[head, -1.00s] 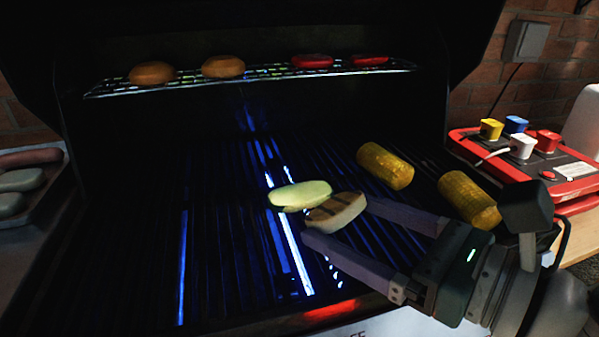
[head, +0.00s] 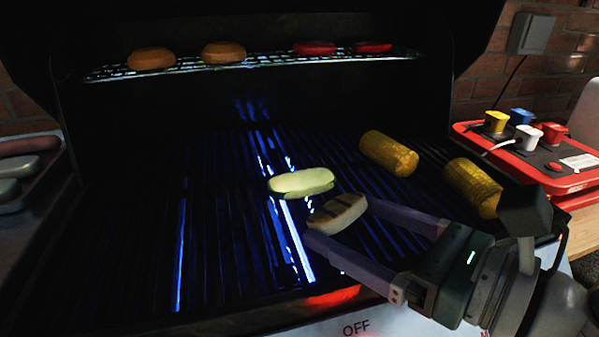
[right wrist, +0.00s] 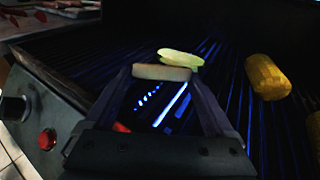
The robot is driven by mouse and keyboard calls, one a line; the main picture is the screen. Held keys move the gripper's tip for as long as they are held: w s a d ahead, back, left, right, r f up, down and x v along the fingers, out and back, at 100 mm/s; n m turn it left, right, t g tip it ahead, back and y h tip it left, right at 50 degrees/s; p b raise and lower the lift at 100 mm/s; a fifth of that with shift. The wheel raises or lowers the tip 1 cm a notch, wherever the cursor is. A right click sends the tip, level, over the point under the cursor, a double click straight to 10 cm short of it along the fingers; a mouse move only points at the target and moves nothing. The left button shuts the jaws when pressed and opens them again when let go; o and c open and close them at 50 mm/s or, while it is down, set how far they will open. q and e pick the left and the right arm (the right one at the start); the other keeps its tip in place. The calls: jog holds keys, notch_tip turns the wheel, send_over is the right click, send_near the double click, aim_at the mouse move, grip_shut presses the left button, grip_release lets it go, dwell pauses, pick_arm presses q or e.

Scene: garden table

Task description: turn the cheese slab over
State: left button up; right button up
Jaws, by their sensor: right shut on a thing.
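The cheese slab (head: 338,213) is a small pale slab with dark grill marks on the face that shows. My right gripper (head: 336,220) is shut on it, one fingertip at each end. In the right wrist view the slab (right wrist: 161,73) spans the gap between the fingertips. It is over the grill grate (head: 235,240); whether it touches the bars I cannot tell. A pale green slice (head: 300,183), like zucchini, lies just beyond it on the grate. My left gripper is not in view.
Two corn cobs (head: 388,152) (head: 471,187) lie on the grate at right. An upper rack (head: 270,64) holds buns (head: 223,52) and red patties (head: 315,47). The left grate is clear.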

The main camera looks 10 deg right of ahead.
jog(key=shift+f, duration=0.35)
jog(key=o, duration=1.1)
jog(key=shift+c, duration=0.2)
jog(key=v, duration=1)
jog(key=shift+f, duration=0.1)
